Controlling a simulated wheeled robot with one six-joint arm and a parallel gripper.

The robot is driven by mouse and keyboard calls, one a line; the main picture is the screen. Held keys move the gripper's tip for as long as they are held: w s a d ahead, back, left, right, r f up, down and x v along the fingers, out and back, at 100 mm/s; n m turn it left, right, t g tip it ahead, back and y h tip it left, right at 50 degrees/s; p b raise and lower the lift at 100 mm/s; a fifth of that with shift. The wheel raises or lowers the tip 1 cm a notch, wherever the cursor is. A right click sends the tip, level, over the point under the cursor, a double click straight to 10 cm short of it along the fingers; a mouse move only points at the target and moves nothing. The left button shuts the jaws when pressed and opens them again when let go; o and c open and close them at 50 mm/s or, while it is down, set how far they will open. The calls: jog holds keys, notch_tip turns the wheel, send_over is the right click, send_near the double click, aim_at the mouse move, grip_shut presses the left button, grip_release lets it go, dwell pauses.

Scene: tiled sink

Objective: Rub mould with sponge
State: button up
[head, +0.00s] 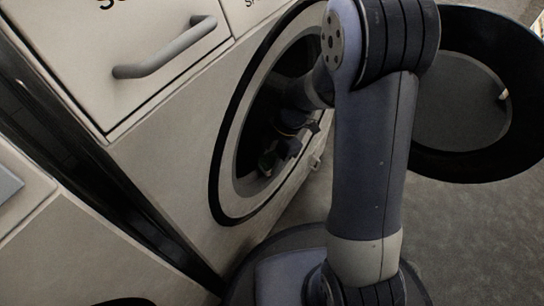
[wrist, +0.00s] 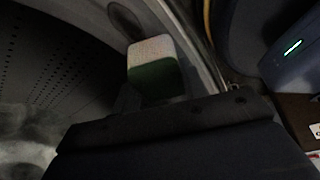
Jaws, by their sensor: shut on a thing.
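My gripper (head: 278,156) is inside the round opening of a front-loading washing machine (head: 180,130). In the wrist view, a sponge (wrist: 156,68) with a pale speckled top and a green lower part shows beyond the dark gripper body, near the drum's rim. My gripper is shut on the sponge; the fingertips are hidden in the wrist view. A blurred pale grey patch (wrist: 25,140) lies at the lower left of the wrist view, apart from the sponge. I cannot tell whether it is the mould.
The perforated dark drum wall (wrist: 60,50) curves around the left of the wrist view. The machine's round door (head: 525,90) stands open at the right. A drawer with a grey handle (head: 165,48) is above the opening. Grey floor (head: 460,235) is clear at the lower right.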

jog(key=shift+s+r+p, duration=0.1)
jog(key=shift+r+p, duration=1.5)
jog(key=shift+r, duration=1.1)
